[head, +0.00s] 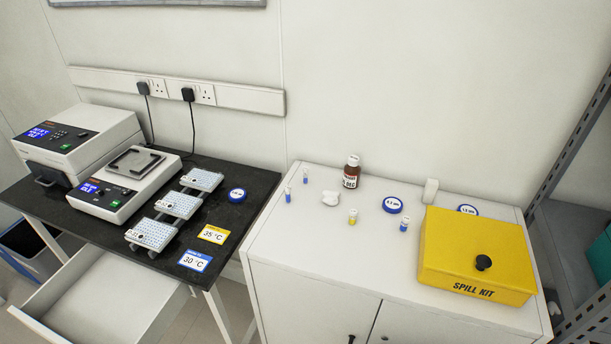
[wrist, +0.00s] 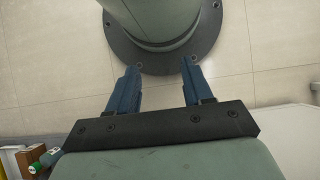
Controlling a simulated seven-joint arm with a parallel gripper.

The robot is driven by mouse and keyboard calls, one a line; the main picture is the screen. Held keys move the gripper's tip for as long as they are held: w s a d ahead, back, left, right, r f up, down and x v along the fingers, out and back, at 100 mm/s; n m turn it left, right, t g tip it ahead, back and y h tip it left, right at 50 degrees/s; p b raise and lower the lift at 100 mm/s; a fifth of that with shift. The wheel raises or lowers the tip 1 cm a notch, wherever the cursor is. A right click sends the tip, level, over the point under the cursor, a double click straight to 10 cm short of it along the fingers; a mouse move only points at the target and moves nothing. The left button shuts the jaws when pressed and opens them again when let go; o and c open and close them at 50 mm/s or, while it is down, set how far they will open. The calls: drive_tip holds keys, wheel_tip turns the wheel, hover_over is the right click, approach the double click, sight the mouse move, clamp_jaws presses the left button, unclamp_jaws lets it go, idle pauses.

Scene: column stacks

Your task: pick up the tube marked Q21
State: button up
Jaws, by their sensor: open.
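Several small tubes stand on the white cabinet top in the head view. Two blue-based tubes (head: 288,195) and (head: 305,175) are at its left. A yellow-based tube (head: 352,216) is near the middle, and another blue-based tube (head: 404,224) is to its right. Their markings are too small to read, so I cannot tell which is Q21. My gripper (wrist: 158,82) shows only in the wrist view. Its two blue fingers are apart with nothing between them, over the tiled floor and my own round base. No tube shows between or near the fingers.
A black bench (head: 236,213) at left holds instruments and racks (head: 178,204). The cabinet's front left is clear.

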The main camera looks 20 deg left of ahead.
drive_tip(key=s+a+r+n+g+y, duration=0.35)
drive_tip(key=a+r+n, duration=0.25)
drive_tip(key=a+n, duration=0.45)
drive_tip(key=s+a+r+n+g+y, duration=0.3)
drive_tip(key=a+r+n+y, duration=0.15)
drive_tip(key=a+n, duration=0.55)
drive_tip(key=w+a+r+n+g+y, duration=0.15)
drive_tip(key=a+r+n, duration=0.35)
drive_tip(key=a+r, duration=0.9)
drive_tip(key=w+a+r+n+y, duration=0.2)
drive_tip(key=a+r+n, duration=0.5)
drive_tip(key=a, duration=1)
drive_tip(key=s+a+r+m, duration=0.1)
drive_tip(key=s+a+r, duration=0.1)
drive_tip(key=a+r, duration=0.4)
drive_tip(key=s+a+r+m, duration=0.1)
drive_tip(key=s+a+r, duration=0.15)
drive_tip(key=r, duration=0.55)
drive_tip(key=w+a+r+t+h, duration=0.2)
drive_tip(key=w+a+r+h, duration=0.15)
drive_tip(key=w+a, duration=0.45)
drive_tip(key=m+t+h, duration=0.8)
drive_tip(key=m+t, duration=0.5)
drive_tip(key=m, duration=0.2)
approach(305, 168)
drive_tip(key=shift+n, duration=0.25)
wheel_tip(305, 168, down, 12)
drive_tip(key=shift+w+f, duration=0.15)
